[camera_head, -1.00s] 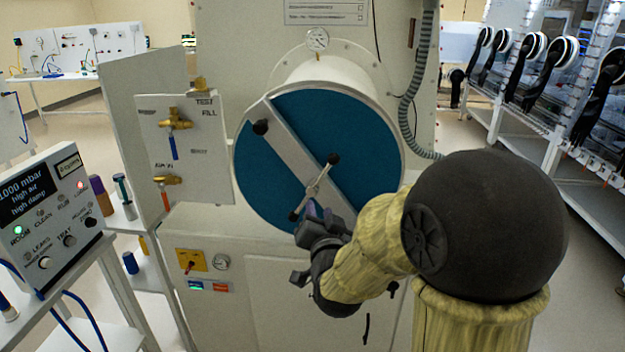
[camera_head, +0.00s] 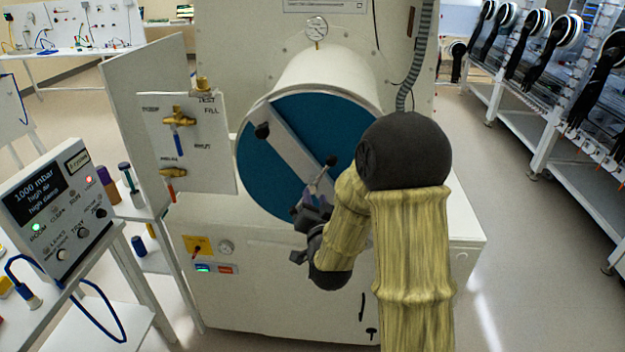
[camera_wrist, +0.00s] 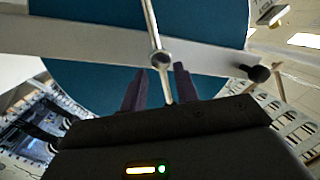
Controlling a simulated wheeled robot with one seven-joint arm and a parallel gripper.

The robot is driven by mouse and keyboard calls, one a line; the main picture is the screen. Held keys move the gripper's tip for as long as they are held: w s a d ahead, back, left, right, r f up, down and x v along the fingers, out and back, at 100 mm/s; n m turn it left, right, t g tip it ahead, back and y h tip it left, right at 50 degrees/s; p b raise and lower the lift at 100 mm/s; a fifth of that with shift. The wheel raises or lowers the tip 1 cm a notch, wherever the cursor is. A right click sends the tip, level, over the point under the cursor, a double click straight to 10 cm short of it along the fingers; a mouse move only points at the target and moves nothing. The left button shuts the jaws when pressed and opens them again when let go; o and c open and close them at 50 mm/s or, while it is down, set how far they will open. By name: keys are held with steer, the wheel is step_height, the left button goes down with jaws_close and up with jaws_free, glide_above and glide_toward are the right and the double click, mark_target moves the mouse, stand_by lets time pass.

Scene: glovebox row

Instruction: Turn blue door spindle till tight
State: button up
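The round blue door (camera_head: 262,185) closes the drum on the white cabinet, with a pale diagonal bar (camera_head: 290,145) across it. The spindle (camera_head: 322,180) has a slanted metal cross handle at the bar's middle. Its upper black knob (camera_head: 331,160) shows; its lower end is hidden behind my gripper (camera_head: 308,208). In the wrist view the spindle hub (camera_wrist: 160,58) sits on the bar, and one handle arm runs down between the two dark fingers of my gripper (camera_wrist: 160,88). The fingers are apart, with gaps beside the rod. I cannot tell how deep the rod sits between them.
A valve panel (camera_head: 188,150) juts out left of the door. A display box (camera_head: 60,205) reads 1000 mbar on a stand at the left. A gauge (camera_head: 316,28) sits above the drum. Gloveboxes (camera_head: 570,80) line the right, with free floor before them.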

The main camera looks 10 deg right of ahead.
mark_target(313, 188)
steer(key=w, duration=0.2)
steer(key=w+p, duration=0.1)
steer(key=w, duration=0.2)
steer(key=shift+w+d, duration=0.25)
steer(key=shift+w, duration=0.15)
jaws_close()
